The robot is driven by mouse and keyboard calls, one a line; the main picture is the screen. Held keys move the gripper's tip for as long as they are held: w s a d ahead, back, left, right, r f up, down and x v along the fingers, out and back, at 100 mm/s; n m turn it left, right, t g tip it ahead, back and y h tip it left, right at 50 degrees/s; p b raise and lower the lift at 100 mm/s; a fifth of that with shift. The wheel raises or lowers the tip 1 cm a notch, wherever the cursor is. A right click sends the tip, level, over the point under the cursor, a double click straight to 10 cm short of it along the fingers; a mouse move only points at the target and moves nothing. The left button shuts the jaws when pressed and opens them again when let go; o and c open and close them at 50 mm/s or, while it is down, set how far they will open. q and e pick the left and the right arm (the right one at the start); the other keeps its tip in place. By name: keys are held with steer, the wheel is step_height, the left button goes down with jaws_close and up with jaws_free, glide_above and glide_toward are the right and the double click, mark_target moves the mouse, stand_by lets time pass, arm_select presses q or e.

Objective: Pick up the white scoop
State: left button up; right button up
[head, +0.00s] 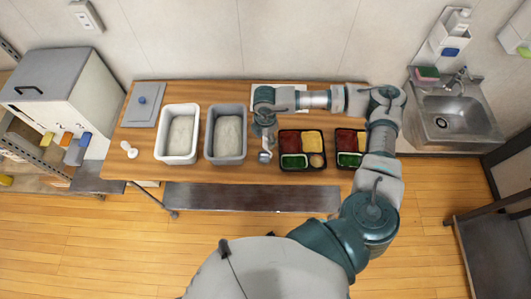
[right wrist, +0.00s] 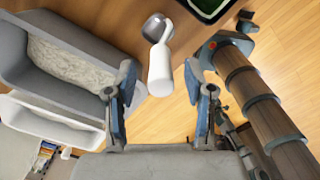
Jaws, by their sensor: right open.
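A scoop with a white handle (right wrist: 160,72) and a shiny metal bowl (right wrist: 157,27) shows in the right wrist view. In the head view its metal bowl (head: 265,156) shows near the table's front edge, just below my right gripper (head: 264,137). My right gripper is open, and in the right wrist view its fingers (right wrist: 160,80) stand on either side of the handle, with gaps on both sides. I cannot tell whether the fingertips are at the handle's height. Another small white utensil (head: 128,149) lies at the table's left end. My left gripper is not in view.
A grey bin (head: 208,151) and a white bin (head: 159,149), both with pale contents, stand left of my right gripper. A black bento tray (head: 302,168) with food lies close on the right, with a second one (head: 340,160) beyond it, partly hidden by my arm.

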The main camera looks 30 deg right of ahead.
steer(key=shift+a, duration=0.15)
steer(key=shift+a+r, duration=0.1)
steer(key=c, duration=0.3)
jaws_close()
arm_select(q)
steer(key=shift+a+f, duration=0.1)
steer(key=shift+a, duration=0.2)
arm_select(e)
steer(key=shift+d, duration=0.2)
